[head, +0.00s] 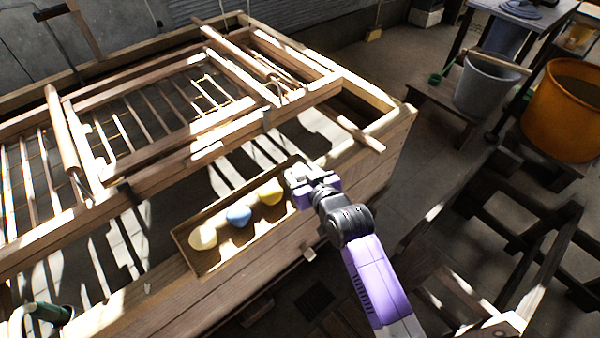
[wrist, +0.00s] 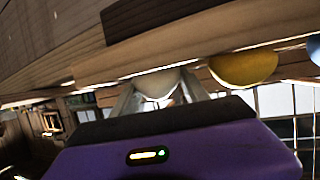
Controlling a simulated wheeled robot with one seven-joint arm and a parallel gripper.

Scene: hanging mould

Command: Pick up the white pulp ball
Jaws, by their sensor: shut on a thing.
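My gripper (head: 298,178) is at the right end of a shallow wooden tray (head: 184,250). In the wrist view its two fingers (wrist: 158,92) are shut around the white pulp ball (wrist: 158,82), one on each side. I cannot tell whether the ball still touches the tray.
A yellow ball (head: 270,192), a blue ball (head: 238,215) and a pale yellow ball (head: 203,238) lie in a row in the tray. The wooden vat (head: 395,125) with its slatted frame stands behind. A grey bucket (head: 486,86) and an orange tub (head: 566,110) stand at right.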

